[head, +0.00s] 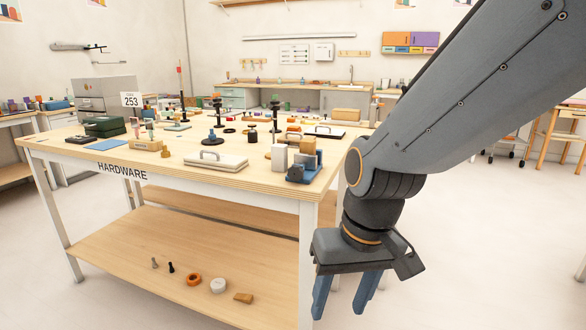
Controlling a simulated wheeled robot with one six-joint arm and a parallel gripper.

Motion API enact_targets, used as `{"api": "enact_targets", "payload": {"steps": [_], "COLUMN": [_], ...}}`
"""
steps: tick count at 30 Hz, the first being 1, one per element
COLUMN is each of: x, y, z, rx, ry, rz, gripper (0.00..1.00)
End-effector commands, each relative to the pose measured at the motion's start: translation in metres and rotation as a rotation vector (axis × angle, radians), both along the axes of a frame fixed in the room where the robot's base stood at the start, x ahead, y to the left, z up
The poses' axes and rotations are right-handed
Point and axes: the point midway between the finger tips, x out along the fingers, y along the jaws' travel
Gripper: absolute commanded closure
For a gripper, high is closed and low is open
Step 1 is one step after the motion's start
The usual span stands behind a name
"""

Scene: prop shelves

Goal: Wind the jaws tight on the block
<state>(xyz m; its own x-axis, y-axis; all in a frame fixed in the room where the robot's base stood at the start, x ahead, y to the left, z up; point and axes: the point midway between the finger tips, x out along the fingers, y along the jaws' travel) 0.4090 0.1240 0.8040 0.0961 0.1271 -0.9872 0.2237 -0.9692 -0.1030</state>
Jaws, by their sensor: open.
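A small blue vise (298,175) stands at the near right corner of the tabletop. A tan block (308,147) shows at the top of the vise; whether the jaws touch it is too small to tell. The vise's handle cannot be made out clearly. My gripper (342,302) hangs at the lower right, beyond the table's right edge and below the tabletop in the picture. Its two blue fingers point down, apart, with nothing between them.
The wooden table (75,155) carries many props. A white block (279,157) stands just left of the vise, and a pale lidded case (216,163) lies further left. Loose parts lie on the lower shelf (130,240).

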Motion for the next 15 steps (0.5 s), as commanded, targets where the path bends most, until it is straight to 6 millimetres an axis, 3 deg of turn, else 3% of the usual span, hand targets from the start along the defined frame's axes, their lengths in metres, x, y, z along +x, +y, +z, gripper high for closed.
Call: {"api": "enact_targets", "payload": {"steps": [6, 12, 15], "x": [0.089, 0.165, 0.194], "y": [0.071, 0.116, 0.130], "z": [0.026, 0.042, 0.049], "rx": [0.125, 0.174, 0.165], "ry": [-0.231, -0.480, -0.611], "rz": [-0.081, -0.199, -0.259], "gripper": [0.50, 0.50, 0.50]}}
